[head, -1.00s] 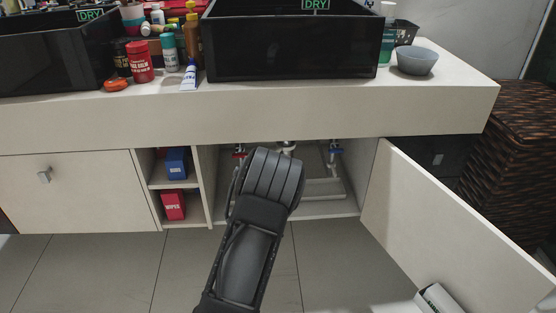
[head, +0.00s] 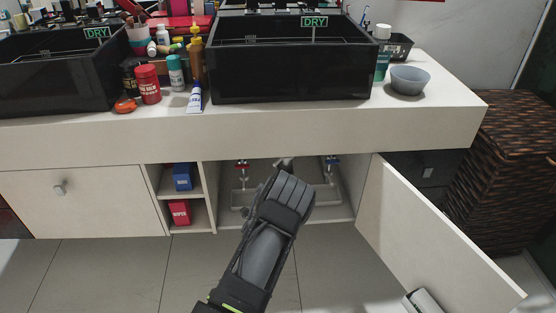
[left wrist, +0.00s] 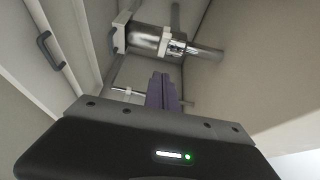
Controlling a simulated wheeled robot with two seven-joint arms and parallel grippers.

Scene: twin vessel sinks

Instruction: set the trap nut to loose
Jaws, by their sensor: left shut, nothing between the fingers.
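The drain trap shows in the left wrist view as a grey pipe (left wrist: 145,38) with a pale collar (left wrist: 165,43) and a chrome pipe (left wrist: 206,53) running right. Another pale collar (left wrist: 120,32) sits at its left end. I cannot tell which collar is the trap nut, or its setting. My left gripper (left wrist: 161,78) is shut and empty, its fingers a little below the pipe and apparently apart from it. In the head view my left arm reaches into the open cabinet under the right sink and hides most of the trap and the fingers. My right gripper is out of view.
The open cabinet door (head: 425,235) stands to the right of my arm. Red (head: 242,165) and blue (head: 332,160) valves flank the trap. Shelves with a blue box (head: 182,177) and a red box (head: 180,212) are at left. The countertop (head: 300,128) overhangs.

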